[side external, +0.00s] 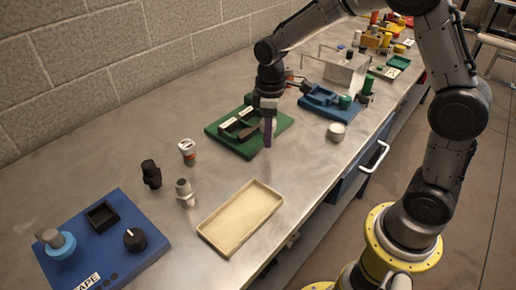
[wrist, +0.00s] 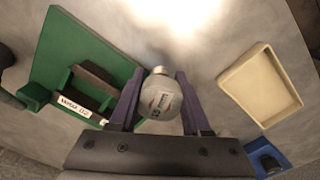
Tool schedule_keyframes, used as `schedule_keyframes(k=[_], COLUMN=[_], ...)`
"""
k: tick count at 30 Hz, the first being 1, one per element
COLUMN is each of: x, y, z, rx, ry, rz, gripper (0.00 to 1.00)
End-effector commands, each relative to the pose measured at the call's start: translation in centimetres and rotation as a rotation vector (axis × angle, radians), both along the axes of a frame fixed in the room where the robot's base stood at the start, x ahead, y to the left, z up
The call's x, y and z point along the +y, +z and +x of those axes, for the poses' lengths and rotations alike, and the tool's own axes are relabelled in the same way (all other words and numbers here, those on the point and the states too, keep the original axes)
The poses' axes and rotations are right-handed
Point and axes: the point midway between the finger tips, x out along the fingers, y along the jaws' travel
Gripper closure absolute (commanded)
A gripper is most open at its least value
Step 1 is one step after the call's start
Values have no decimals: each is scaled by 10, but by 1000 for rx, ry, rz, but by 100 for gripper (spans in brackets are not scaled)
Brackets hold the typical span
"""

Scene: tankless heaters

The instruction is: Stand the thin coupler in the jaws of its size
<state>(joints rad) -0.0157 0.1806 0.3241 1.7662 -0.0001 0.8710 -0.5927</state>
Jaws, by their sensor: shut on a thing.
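My gripper (wrist: 158,98) is shut on a pale grey, rounded coupler (wrist: 160,98) with a printed label, held between its two dark purple fingers. In the side external view my gripper (side external: 268,132) is over the right part of the green base plate (side external: 221,141), fingers pointing down; the coupler is mostly hidden there. The green plate carries dark jaws (side external: 240,122) with white labels. In the wrist view these jaws (wrist: 98,85) lie left of the held coupler, apart from it. Whether the coupler touches anything below cannot be told.
A black fitting (side external: 151,174), a white-and-orange one (side external: 187,152) and a grey one (side external: 185,192) stand left. A beige tray (side external: 240,218) lies in front. A blue fixture (side external: 326,102) and white round piece (side external: 336,132) are right. A blue panel (side external: 115,232) fills the near left.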

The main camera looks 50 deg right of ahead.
Motion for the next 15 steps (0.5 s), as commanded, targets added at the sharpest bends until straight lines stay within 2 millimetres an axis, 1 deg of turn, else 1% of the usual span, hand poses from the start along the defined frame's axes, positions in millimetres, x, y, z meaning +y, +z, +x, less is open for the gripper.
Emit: schedule_keyframes(k=[1, 3, 6, 10, 15], x=[-4, -7, -7, -6, -6], y=[-4, -7, -7, -6, -5], z=[6, 12, 19, 24, 25], rx=[0, -1, -2, -1, -1], ry=[-97, -223, -372, -513, -599], rz=[0, 0, 0, 0, 0], gripper=[100, 100, 100, 100, 100])
